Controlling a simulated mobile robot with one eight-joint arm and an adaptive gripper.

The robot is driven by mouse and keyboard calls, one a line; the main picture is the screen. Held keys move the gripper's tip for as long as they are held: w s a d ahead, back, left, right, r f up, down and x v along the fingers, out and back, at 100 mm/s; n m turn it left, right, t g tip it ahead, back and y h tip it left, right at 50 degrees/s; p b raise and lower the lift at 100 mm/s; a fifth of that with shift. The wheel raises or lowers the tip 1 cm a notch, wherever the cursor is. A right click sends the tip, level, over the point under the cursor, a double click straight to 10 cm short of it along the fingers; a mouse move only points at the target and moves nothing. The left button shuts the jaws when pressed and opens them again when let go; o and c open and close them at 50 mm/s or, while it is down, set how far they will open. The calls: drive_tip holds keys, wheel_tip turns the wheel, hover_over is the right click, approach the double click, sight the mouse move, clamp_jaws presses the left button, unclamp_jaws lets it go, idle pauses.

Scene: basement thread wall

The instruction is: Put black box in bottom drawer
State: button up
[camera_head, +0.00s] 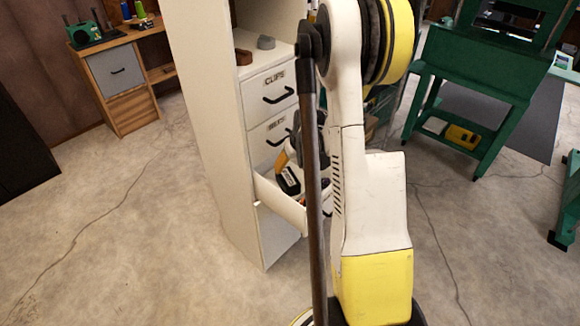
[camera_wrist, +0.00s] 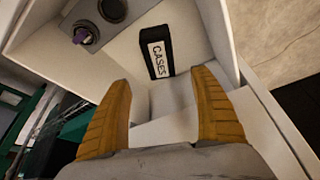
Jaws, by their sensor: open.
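The black box (camera_wrist: 156,52) has a white label reading CASES. In the wrist view it rests inside a white open drawer (camera_wrist: 192,92), near the upper middle of the picture. My gripper (camera_wrist: 162,76) has its two orange fingers wide apart, with nothing between them. The box lies beyond the fingertips, apart from them. In the head view the open drawer (camera_head: 279,203) is the lowest one visible, under the drawers marked CLIPS (camera_head: 270,88) and BITS (camera_head: 268,138). My arm hides much of the drawer and the gripper there.
The tall white cabinet (camera_head: 208,130) stands on a cracked concrete floor. A grey object (camera_wrist: 84,35) with a purple part shows at upper left in the wrist view. A wooden desk (camera_head: 130,110) is at left and a green stand (camera_head: 478,75) at right. Floor at front left is clear.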

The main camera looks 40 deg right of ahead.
drive_tip(key=s+a+r+n+t, duration=0.1)
drive_tip(key=s+a+r+n, duration=0.15)
drive_tip(key=a+r, duration=1.55)
drive_tip(key=s+a+r+t, duration=0.1)
drive_tip(key=s+a+r, duration=0.1)
drive_tip(key=s+a, duration=0.4)
drive_tip(key=s+a+r+n+y, duration=0.1)
drive_tip(key=s+a+r, duration=0.2)
drive_tip(key=s+a, duration=0.4)
drive_tip(key=shift+s+a+t, duration=0.2)
drive_tip(key=shift+a+t, duration=0.2)
drive_tip(key=shift+a, duration=0.15)
